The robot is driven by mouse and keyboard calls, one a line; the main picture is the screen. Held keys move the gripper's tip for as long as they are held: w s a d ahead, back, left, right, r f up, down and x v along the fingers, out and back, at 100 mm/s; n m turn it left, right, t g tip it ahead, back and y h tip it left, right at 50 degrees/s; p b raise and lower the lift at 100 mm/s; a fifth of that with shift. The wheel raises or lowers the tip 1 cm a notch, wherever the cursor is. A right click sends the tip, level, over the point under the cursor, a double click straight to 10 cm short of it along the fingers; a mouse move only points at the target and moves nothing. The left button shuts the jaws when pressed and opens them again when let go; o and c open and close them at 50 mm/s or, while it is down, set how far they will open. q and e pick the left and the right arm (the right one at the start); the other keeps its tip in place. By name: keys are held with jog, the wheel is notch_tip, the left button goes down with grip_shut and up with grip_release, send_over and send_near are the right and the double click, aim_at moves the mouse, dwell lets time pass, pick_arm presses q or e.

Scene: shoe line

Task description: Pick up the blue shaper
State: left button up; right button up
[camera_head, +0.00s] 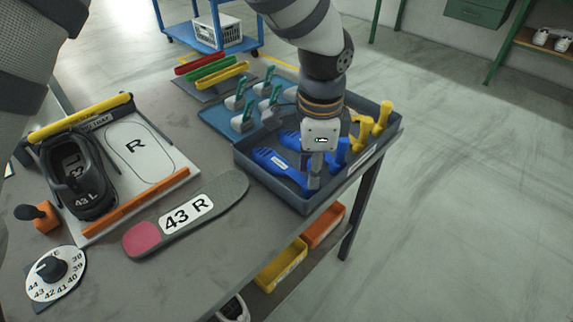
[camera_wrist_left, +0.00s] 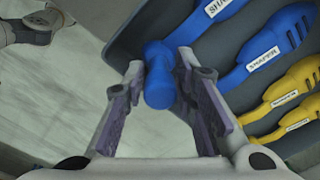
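Two blue shapers lie in the grey tray (camera_head: 281,194); one blue shaper (camera_head: 270,160) lies left of my left gripper (camera_head: 315,178) in the head view, and a blue upright end (camera_head: 341,152) shows to its right. The gripper reaches down into the tray from above. In the left wrist view, its two fingers (camera_wrist_left: 160,75) stand on either side of a rounded blue knob (camera_wrist_left: 160,88), with small gaps visible. A labelled blue shaper body (camera_wrist_left: 270,48) runs up right, its lower part partly hidden by a finger. My right gripper is not in view.
Yellow shapers (camera_head: 382,118) share the tray's right part. Teal-and-grey pieces (camera_head: 243,118) stand to the left. A 43 R insole (camera_head: 190,208), a black shoe (camera_head: 78,175) and a dial (camera_head: 55,272) lie on the table. Yellow and orange bins (camera_head: 281,265) sit below the edge.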

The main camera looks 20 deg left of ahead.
pick_arm(q)
jog(key=shift+r, duration=0.1)
grip_shut()
